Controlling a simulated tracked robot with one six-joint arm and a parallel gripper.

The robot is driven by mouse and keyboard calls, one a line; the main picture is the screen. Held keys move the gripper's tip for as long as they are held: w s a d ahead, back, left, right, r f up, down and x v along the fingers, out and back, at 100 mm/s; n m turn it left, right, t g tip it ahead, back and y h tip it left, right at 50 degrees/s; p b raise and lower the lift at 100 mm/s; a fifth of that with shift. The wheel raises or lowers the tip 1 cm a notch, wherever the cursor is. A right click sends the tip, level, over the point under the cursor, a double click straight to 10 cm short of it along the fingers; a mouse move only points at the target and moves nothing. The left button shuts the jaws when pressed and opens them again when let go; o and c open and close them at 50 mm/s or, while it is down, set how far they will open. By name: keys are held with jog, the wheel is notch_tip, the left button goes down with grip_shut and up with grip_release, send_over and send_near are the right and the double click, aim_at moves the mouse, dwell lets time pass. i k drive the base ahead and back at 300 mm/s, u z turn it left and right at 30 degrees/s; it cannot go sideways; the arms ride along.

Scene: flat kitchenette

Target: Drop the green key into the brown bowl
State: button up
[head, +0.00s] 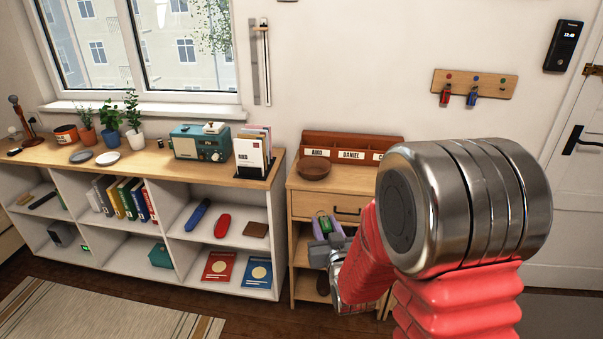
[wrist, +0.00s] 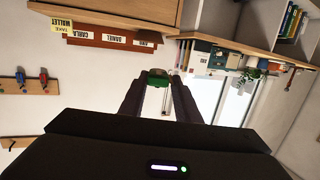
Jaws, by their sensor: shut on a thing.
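The green key (wrist: 154,82) is held between the two dark fingers of my gripper (wrist: 158,98) in the wrist view, its silver shaft pointing back between them. In the head view my gripper (head: 326,228) is partly hidden by my arm, and a bit of green shows between its jaws. The brown bowl (head: 314,170) stands upright on the small wooden cabinet, in front of the letter rack. My gripper is below the bowl in the picture, before the cabinet's front.
The wooden cabinet (head: 303,205) carries a name-labelled letter rack (head: 345,143) behind the bowl. A long low shelf (head: 120,160) with plants, a radio and card holder stands left. A wall key rack (head: 475,84) holds a red and a blue key at right.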

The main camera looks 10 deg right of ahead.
aim_at(312, 172)
jog(key=u, duration=0.55)
jog(key=i, duration=1)
jog(key=u, duration=0.05)
